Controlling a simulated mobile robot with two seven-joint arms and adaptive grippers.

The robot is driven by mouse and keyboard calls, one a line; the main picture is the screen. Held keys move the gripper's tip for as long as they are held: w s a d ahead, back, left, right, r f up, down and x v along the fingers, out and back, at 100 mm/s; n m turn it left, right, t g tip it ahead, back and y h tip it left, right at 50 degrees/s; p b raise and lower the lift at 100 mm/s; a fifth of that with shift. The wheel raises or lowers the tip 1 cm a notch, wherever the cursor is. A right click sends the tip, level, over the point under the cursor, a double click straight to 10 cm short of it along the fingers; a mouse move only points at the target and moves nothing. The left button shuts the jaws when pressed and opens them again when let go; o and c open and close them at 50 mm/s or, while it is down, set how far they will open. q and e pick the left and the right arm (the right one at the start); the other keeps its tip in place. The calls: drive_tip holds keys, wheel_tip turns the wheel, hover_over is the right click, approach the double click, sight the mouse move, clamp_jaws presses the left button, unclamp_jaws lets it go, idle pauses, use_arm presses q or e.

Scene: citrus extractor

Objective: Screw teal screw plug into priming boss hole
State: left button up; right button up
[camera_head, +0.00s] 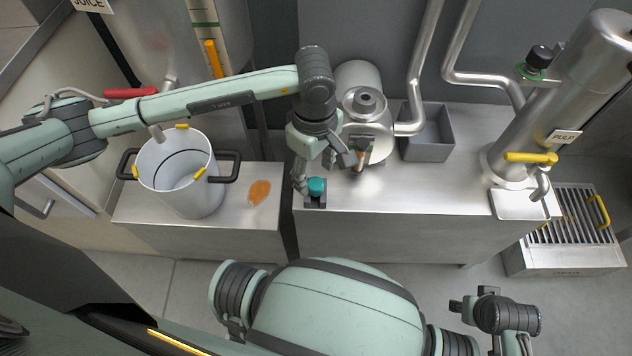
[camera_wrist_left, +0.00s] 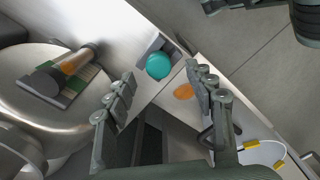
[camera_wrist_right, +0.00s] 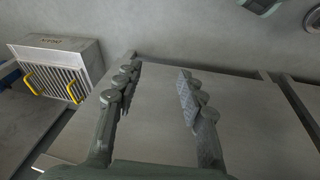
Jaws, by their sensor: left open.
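The teal screw plug (camera_head: 316,186) stands in a small dark holder (camera_head: 315,203) near the bench's front left corner. It also shows in the left wrist view (camera_wrist_left: 159,66), in line with the gap between my left fingertips. My left gripper (camera_head: 316,170) is open and close above the plug, with nothing held; whether a finger touches it, I cannot tell. My right gripper (camera_wrist_right: 158,82) is open and empty, away from the plug. The steel pump body (camera_head: 368,135) stands just behind and right of the plug. I cannot make out the priming boss hole.
A white pot (camera_head: 188,205) with dark handles and an orange patch (camera_head: 259,192) are on the left bench, across a narrow gap. A grey bin (camera_head: 427,150) stands right of the pump body. A tall steel cylinder (camera_head: 540,115) and a grate (camera_head: 575,225) are at the right.

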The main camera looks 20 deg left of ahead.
sight(316, 183)
use_arm(q)
wheel_tip(316, 183, down, 3)
drive_tip(key=shift+w+f, duration=0.1)
drive_tip(key=shift+f, duration=0.1)
drive_tip(key=c, duration=1.2)
